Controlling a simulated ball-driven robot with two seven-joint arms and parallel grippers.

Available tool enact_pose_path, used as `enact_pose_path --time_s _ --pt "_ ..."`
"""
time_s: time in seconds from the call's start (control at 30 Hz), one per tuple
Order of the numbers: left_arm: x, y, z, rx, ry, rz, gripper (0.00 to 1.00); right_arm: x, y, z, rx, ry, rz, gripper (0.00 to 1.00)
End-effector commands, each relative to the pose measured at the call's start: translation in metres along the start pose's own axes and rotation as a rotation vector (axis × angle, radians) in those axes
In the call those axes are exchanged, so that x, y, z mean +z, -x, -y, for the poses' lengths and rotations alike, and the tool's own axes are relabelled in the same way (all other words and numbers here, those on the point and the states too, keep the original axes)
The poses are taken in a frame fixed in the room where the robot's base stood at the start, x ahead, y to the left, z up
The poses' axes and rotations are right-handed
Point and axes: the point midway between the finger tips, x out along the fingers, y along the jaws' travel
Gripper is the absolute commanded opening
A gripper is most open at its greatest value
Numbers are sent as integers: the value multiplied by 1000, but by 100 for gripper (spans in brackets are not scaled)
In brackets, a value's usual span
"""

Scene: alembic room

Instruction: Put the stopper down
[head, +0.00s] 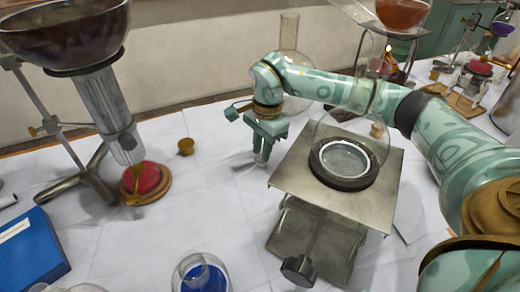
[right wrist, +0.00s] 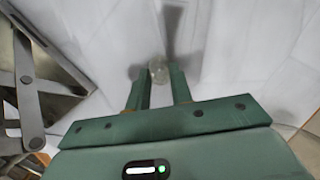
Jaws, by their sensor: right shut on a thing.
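My right gripper (head: 262,158) points down just above the white-covered table, left of the metal lab jack. In the right wrist view my right gripper (right wrist: 160,88) is shut on a small, pale, see-through stopper (right wrist: 157,71) between its fingertips. Shadows of the fingers lie on the white cloth close beyond it. I cannot tell whether the stopper touches the cloth. In the head view the fingers mostly hide the stopper. My left gripper is not in view.
The lab jack (head: 290,186) bears a round-bottomed flask in a dark ring (head: 344,184). A small brown cork-like piece (head: 186,146) and a red burner (head: 141,178) stand to the left. A tall-necked flask (head: 290,55) stands behind. The cloth left of the gripper is clear.

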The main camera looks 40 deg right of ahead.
Motion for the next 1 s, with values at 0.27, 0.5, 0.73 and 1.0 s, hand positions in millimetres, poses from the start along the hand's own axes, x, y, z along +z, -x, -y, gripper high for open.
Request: enact_pose_path --time_s 0.27,0.5,0.73,1.0 --pt "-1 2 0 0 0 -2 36 0 -1 0 0 -1 -1 25" --pt "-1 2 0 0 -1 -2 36 0 -1 0 0 0 0 44" --pt "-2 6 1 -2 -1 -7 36 1 12 0 -4 0 -1 44" --pt "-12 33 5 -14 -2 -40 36 1 78 0 -9 0 0 44"
